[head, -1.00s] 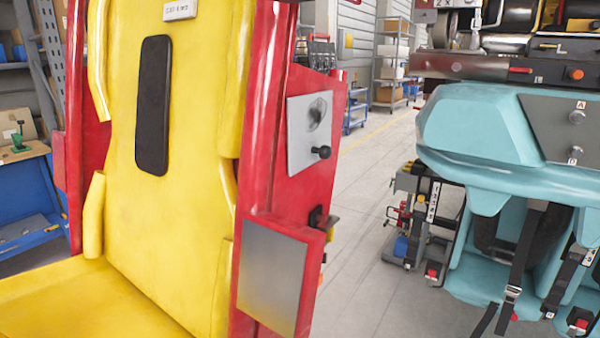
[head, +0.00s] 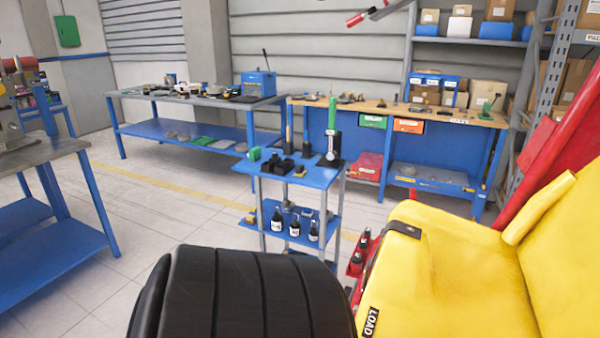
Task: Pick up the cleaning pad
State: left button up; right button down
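I cannot pick out the cleaning pad for sure. A blue two-level cart (head: 318,180) stands in the middle of the head view. Its top holds a small green item (head: 255,154), black blocks (head: 279,164), a small yellow piece (head: 300,171) and an upright green-and-black tool (head: 332,130). Its lower shelf holds several dark bottles with white labels (head: 295,224) and a small yellowish item (head: 249,218). Any of the small pieces is too small to name. Neither of my grippers is in view.
Behind the cart are a blue-legged bench (head: 190,100) and a wooden-topped workbench (head: 385,112). Another table (head: 35,155) stands left. Open floor (head: 150,200) lies between.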

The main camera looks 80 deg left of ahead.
aim_at(300, 171)
jog(key=u, duration=2.85)
